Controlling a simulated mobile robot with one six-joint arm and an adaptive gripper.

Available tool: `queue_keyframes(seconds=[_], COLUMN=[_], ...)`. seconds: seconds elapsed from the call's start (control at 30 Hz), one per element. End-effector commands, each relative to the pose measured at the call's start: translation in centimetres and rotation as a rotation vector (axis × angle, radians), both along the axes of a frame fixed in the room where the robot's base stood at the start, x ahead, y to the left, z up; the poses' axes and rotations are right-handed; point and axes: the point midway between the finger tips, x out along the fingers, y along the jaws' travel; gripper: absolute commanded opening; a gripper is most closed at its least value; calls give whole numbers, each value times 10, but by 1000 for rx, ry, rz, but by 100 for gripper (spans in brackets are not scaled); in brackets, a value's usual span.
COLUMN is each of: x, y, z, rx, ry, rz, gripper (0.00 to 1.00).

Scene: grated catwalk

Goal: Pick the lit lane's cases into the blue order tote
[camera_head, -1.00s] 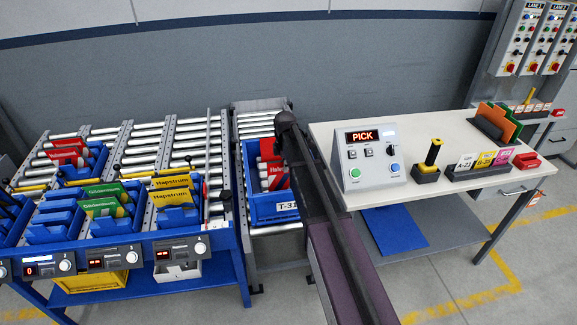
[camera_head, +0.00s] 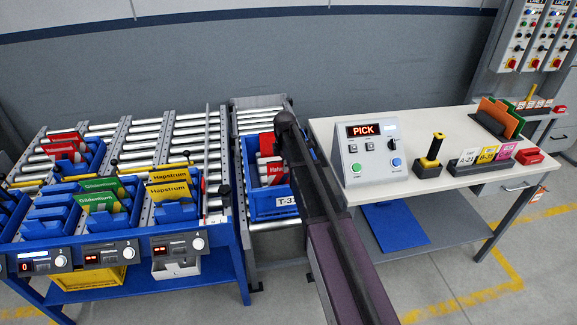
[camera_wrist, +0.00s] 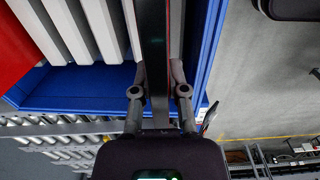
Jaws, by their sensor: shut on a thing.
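The blue order tote (camera_head: 272,207), labelled T-3 with the rest cut off, stands on a roller conveyor right of the lanes. Red cases (camera_head: 266,145) stand in it, partly hidden by my arm. In the wrist view, my gripper (camera_wrist: 160,90) is shut on a thin, dark case with a red edge (camera_wrist: 173,35), seen nearly edge-on. It is beside the tote's blue wall (camera_wrist: 205,40); whether it touches the floor cannot be told. A red case (camera_wrist: 12,50) shows at left. The lanes hold red cases (camera_head: 65,140), green cases (camera_head: 100,195) and yellow Hapstrum cases (camera_head: 170,190).
The left lane display (camera_head: 25,267) reads 0; the others show dashes. A PICK console (camera_head: 370,150), a yellow-black joystick (camera_head: 430,155) and coloured label blocks (camera_head: 485,155) stand on the white table (camera_head: 415,120) to the right.

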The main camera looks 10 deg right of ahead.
Motion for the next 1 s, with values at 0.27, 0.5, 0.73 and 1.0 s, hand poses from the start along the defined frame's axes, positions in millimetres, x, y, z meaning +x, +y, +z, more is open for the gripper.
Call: queue_keyframes(seconds=[0.27, 0.5, 0.73, 1.0], x=[0, 0, 0, 0], y=[0, 0, 0, 0], z=[-9, -16, -23, -30], rx=[0, 0, 0, 0], ry=[0, 0, 0, 0], rz=[0, 0, 0, 0], gripper=[0, 0, 0, 0])
